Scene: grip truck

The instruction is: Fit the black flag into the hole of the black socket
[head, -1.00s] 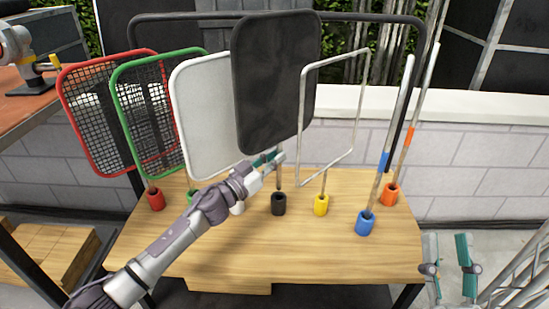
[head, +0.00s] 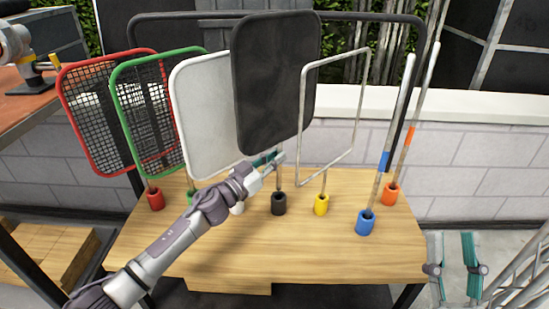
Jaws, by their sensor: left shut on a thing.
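The black flag (head: 276,80) is a dark rounded panel on a thin pole, upright above the middle of the wooden table. My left gripper (head: 270,160) is shut on the flag's pole just below the panel. The black socket (head: 279,204) stands on the table directly below the pole. The pole's lower end meets the socket's top; I cannot tell how deep it sits in the hole. My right gripper (head: 457,268) is open and empty, low at the right beyond the table edge.
Red (head: 108,110), green (head: 155,110) and white (head: 205,115) flags stand close on the left. A yellow socket (head: 321,204) holds a white wire frame at right. Blue (head: 366,222) and orange (head: 391,194) sockets hold poles. The table front (head: 300,255) is clear.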

